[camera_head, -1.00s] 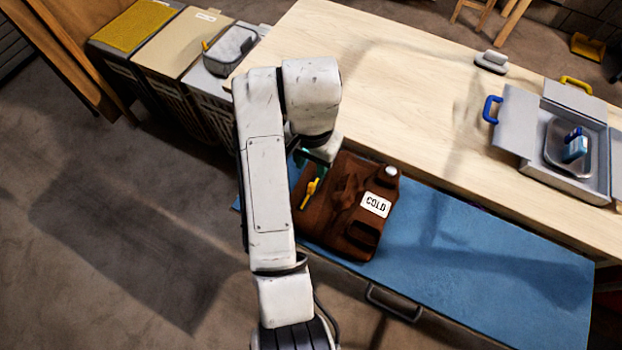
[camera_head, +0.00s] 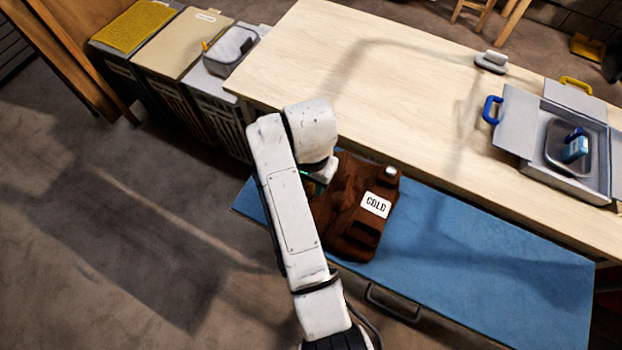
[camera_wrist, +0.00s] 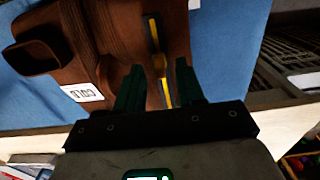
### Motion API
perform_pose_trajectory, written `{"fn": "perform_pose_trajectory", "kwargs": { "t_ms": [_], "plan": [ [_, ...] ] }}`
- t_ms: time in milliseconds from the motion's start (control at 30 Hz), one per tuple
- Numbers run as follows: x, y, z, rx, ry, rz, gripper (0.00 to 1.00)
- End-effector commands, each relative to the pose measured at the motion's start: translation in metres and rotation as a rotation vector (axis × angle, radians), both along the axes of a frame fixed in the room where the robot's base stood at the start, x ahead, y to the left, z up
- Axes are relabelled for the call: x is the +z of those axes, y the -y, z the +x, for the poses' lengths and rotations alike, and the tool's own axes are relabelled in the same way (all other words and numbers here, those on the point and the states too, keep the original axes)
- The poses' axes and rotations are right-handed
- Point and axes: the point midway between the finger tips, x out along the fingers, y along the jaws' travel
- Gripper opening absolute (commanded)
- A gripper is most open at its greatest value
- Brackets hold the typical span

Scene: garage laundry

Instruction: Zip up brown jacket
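The brown jacket (camera_head: 343,232) lies folded on the blue mat (camera_head: 470,255), with a white "COLD" label (camera_head: 375,204) on it. In the wrist view the jacket (camera_wrist: 85,48) fills the upper left and middle, with the label (camera_wrist: 82,93) to the left. A long yellow zip piece (camera_wrist: 159,64) with dark parts lies on the jacket near its edge. My gripper (camera_wrist: 158,78) has two green fingers apart, one on each side of the yellow piece in the picture. I cannot tell whether they touch it. In the head view my arm hides the yellow piece and most of the gripper.
The pale wooden table (camera_head: 400,75) runs behind the mat. An open grey box (camera_head: 575,180) with a blue bottle (camera_head: 574,149) stands at right, and a grey brush-like object (camera_head: 491,62) lies at the back. Bins (camera_head: 185,45) stand at left. The mat's right side is clear.

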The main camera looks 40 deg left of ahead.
Motion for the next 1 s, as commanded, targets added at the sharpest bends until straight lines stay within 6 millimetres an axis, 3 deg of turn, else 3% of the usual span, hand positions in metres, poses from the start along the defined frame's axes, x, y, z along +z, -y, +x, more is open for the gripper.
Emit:
{"fn": "perform_pose_trajectory", "kwargs": {
  "t_ms": [400,800,1000],
  "plan": [
    [-0.0084,0.0003,0.0002,0.000,0.001,0.000,0.38],
    [-0.0080,0.0001,0.0002,0.000,0.001,0.000,0.00],
    [-0.0079,0.0001,0.0002,0.000,0.001,0.000,0.00]
  ]
}}
